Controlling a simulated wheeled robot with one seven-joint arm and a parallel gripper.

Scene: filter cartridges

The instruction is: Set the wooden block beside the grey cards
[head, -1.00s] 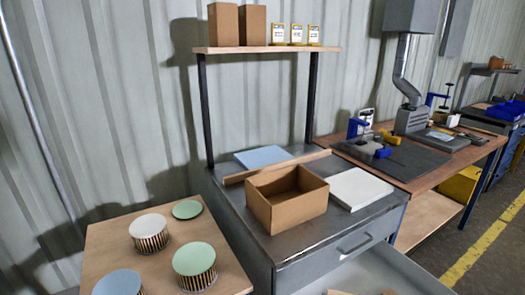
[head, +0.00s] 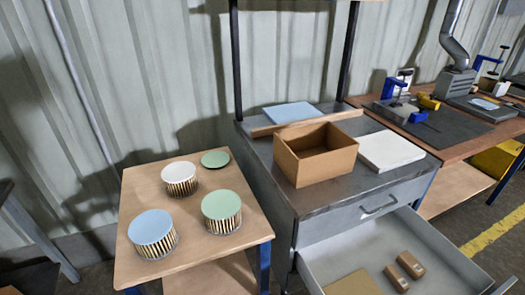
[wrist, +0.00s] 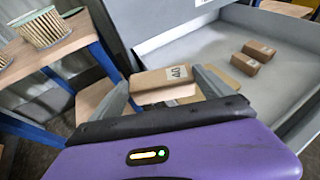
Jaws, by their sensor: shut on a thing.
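My gripper (wrist: 164,90) is shut on a small brown block (wrist: 163,85) with a white label on its end, in the wrist view. I cannot tell if this block is wood or carton. It is held in front of the open drawer (wrist: 215,55). Two similar brown blocks lie in the drawer, the nearer one (head: 396,278) and the farther one (head: 411,265). A flat tan piece (head: 352,284) lies to their left. I make out no grey cards in either view. My gripper does not clearly show in the head view.
An open cardboard box (head: 315,158), a white slab (head: 390,150), a blue sheet (head: 291,112) and a wooden strip (head: 268,130) are on the bench (head: 335,202). Round pleated filters, one blue-topped (head: 152,228), stand on the side table (head: 200,250). The drawer's middle has free room.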

